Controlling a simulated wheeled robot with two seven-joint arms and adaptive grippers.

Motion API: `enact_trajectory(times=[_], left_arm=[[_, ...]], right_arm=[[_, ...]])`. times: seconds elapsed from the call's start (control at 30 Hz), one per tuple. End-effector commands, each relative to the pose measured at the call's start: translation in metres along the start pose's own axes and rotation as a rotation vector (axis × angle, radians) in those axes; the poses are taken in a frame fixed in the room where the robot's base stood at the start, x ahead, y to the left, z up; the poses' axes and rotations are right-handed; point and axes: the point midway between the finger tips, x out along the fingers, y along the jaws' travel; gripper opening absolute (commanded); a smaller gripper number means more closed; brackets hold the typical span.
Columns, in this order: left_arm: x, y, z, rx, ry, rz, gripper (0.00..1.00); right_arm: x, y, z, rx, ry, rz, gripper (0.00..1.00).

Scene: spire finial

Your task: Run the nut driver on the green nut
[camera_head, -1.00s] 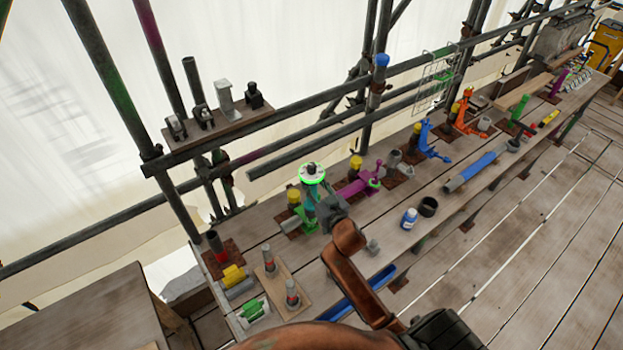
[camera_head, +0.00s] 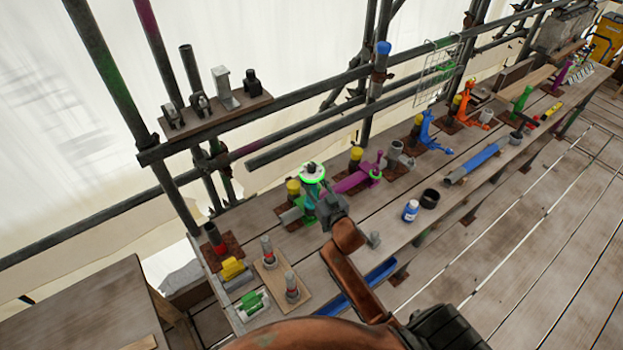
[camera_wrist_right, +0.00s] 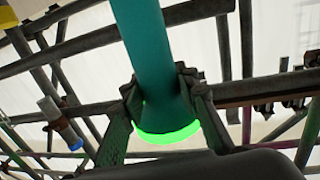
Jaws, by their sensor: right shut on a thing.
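A teal tool with a flared end and a glowing green ring, which I take for the nut driver (camera_head: 312,173), stands roughly upright over the bench. My right gripper (camera_wrist_right: 160,88) is shut around its teal shaft (camera_wrist_right: 147,45), just beside the ring (camera_wrist_right: 167,133) in the right wrist view. In the head view the gripper (camera_head: 322,206) partly covers the tool's lower part. A green fitting (camera_head: 291,216) sits on the bench right behind and below it. The green nut cannot be made out; the tool and gripper hide that spot. My left gripper is out of view.
Close by are a purple fitting (camera_head: 350,183), a yellow-capped post (camera_head: 293,188), a blue bottle (camera_head: 411,210) and a black ring (camera_head: 430,198). Scaffold tubes and a small shelf (camera_head: 215,122) stand behind.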

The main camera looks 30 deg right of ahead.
Motion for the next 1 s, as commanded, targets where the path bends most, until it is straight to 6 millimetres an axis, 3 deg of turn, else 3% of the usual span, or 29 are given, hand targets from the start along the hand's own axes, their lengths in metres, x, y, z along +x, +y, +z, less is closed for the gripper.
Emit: enact_trajectory(times=[1.0], left_arm=[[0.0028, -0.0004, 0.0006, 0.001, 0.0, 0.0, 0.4]], right_arm=[[0.0004, -0.0006, 0.0022, 0.0, 0.006, -0.001, 0.02]])
